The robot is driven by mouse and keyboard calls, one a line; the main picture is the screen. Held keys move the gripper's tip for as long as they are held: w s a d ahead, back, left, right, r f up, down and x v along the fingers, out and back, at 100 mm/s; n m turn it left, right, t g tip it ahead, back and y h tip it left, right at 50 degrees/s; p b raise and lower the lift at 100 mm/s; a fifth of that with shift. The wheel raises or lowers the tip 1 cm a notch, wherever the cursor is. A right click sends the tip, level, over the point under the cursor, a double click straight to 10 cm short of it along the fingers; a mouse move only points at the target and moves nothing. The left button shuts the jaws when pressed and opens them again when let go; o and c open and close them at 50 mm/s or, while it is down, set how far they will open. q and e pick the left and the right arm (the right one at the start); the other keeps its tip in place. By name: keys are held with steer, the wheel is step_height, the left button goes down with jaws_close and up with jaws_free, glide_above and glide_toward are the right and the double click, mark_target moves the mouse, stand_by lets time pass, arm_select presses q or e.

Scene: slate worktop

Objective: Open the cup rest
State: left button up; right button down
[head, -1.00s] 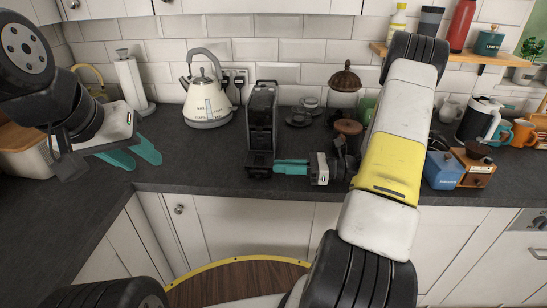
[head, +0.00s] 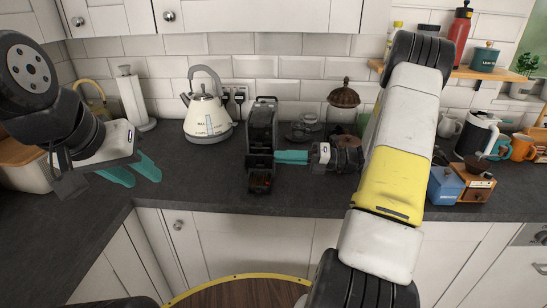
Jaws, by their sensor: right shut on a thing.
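The black coffee machine (head: 262,122) stands upright on the worktop against the tiled wall. Its cup rest (head: 259,160) is a dark flap at the front, now raised above the machine's base (head: 260,183). My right gripper (head: 279,157) reaches in from the right, its teal fingers shut on the cup rest's right side. The exact contact is small and dark. My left gripper (head: 150,171) is open and empty over the worktop at the left, apart from the machine.
A cream kettle (head: 206,118) and a paper towel holder (head: 133,100) stand left of the machine. Glass cups (head: 305,128) sit behind my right gripper. A blue box (head: 445,185) and a wooden grinder (head: 474,184) are at the right. Worktop between my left gripper and the machine is clear.

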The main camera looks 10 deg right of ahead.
steer(key=shift+w+d+r+m, duration=0.15)
steer(key=shift+w+d+r, duration=0.1)
steer(key=shift+w, duration=0.35)
steer(key=shift+w+d+r+m, duration=0.15)
steer(key=shift+w+r, duration=0.1)
steer(key=shift+w, duration=0.4)
